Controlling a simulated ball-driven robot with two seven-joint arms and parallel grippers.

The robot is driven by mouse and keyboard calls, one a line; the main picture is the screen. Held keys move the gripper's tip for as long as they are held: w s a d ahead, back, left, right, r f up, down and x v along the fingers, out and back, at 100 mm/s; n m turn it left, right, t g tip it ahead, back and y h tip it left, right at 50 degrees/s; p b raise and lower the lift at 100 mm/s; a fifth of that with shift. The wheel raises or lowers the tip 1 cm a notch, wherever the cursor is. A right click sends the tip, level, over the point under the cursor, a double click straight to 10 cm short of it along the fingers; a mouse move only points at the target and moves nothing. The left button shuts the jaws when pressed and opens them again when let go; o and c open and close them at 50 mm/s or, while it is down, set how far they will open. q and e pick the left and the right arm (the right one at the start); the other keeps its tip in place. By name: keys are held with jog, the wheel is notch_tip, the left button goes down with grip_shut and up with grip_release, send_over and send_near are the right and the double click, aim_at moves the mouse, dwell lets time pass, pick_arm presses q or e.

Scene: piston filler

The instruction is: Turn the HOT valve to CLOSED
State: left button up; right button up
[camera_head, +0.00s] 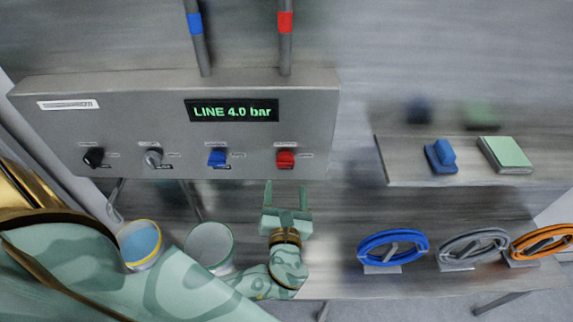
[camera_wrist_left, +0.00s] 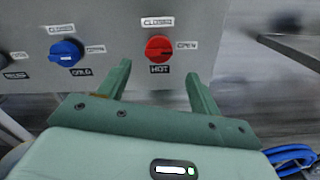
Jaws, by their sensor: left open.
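The HOT valve is a red knob (camera_head: 286,158) at the right end of the row on the grey panel (camera_head: 180,110). In the left wrist view the red knob (camera_wrist_left: 159,48) has CLOSED printed above it, OPEN to its right and HOT below. I cannot tell for certain which way its handle points. My left gripper (camera_head: 286,190) is open and empty, just below and in front of the red knob. In the left wrist view its fingers (camera_wrist_left: 160,72) reach up on either side of the HOT label, apart from the knob. My right gripper is not in view.
The blue COLD knob (camera_head: 217,157) is left of the red one, with grey (camera_head: 153,158) and black (camera_head: 93,157) knobs further left. A display (camera_head: 232,111) reads LINE 4.0 bar. Two buckets (camera_head: 209,246) stand below; coiled hoses (camera_head: 393,247) lie at right.

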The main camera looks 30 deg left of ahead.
aim_at(286, 163)
pick_arm(q)
jog(key=x, duration=0.8)
jog(key=shift+p, duration=0.35)
jog(key=c, duration=1)
